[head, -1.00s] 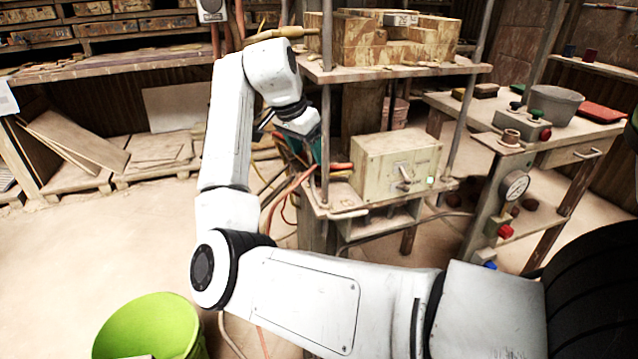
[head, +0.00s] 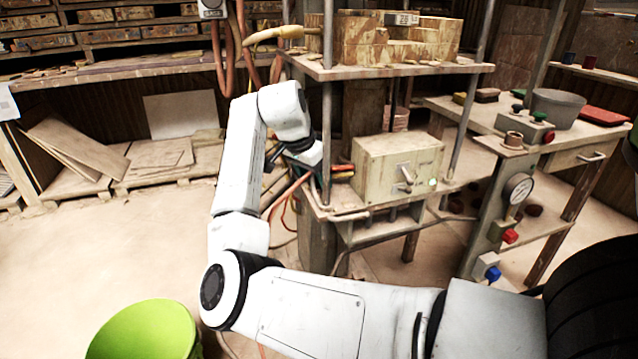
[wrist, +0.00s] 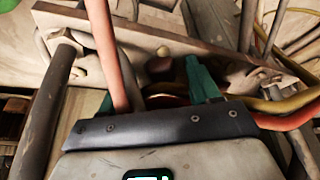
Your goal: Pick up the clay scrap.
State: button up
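My gripper shows in the wrist view (wrist: 155,92) with its two green fingers apart, one partly behind an orange hose. A small brownish lump (wrist: 160,63), which may be the clay scrap, shows just beyond the gap between the fingers. I cannot tell if it lies on the plate or is part of the press. No clay scrap can be made out in the head view. There my wrist is beside the press's front left post (head: 327,150), and my fingers are mostly hidden.
Orange and yellow hoses (wrist: 290,115) run close around my gripper. A metal post (wrist: 45,105) stands at its left. In the head view a control box (head: 397,172) sits on the press's lower shelf. A green bucket (head: 145,335) stands on the floor at lower left.

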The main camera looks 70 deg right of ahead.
jog(key=c, duration=1)
